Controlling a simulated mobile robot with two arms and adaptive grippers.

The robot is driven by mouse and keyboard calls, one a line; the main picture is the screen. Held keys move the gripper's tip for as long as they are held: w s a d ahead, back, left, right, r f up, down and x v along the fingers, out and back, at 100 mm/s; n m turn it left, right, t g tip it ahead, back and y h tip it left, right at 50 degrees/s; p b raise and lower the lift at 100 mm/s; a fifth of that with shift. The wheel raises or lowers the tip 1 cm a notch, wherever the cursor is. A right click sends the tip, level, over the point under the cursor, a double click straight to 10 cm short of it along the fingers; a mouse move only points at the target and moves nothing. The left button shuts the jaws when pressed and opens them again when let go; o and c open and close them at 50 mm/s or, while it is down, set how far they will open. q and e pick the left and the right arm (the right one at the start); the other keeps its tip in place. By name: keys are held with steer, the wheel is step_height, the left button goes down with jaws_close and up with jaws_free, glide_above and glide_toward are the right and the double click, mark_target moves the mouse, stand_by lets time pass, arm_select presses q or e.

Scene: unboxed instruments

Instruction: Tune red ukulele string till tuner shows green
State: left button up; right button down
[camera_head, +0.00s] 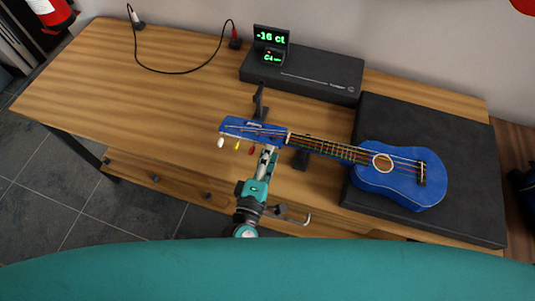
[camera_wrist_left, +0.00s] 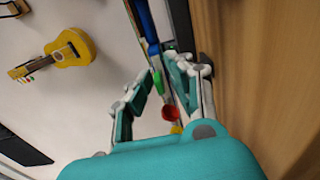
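A blue ukulele (camera_head: 405,190) lies on its back, its body on a black pad and its neck pointing left. White, yellow and red tuning pegs show along the near edge of its headstock (camera_head: 238,127). My left gripper (camera_head: 267,152) is at the headstock's near side, close to the red peg (camera_head: 251,151). In the left wrist view its fingers (camera_wrist_left: 163,70) are spread, with the red peg (camera_wrist_left: 170,113) and green peg (camera_wrist_left: 158,82) between them; contact is unclear. The tuner display (camera_head: 270,37) reads "-16 ct" in green, with "C4" below. My right gripper is out of view.
The black pad (camera_head: 470,200) covers the right part of the wooden table (camera_head: 110,70). The black tuner box (camera_head: 330,75) stands at the back, with a cable (camera_head: 165,70) to its left. The table's left part is mostly clear. A yellow ukulele (camera_wrist_left: 70,50) hangs on the wall.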

arm_select(q)
steer(key=shift+o, duration=0.7)
steer(key=v, duration=1.2)
steer(key=shift+f, duration=0.1)
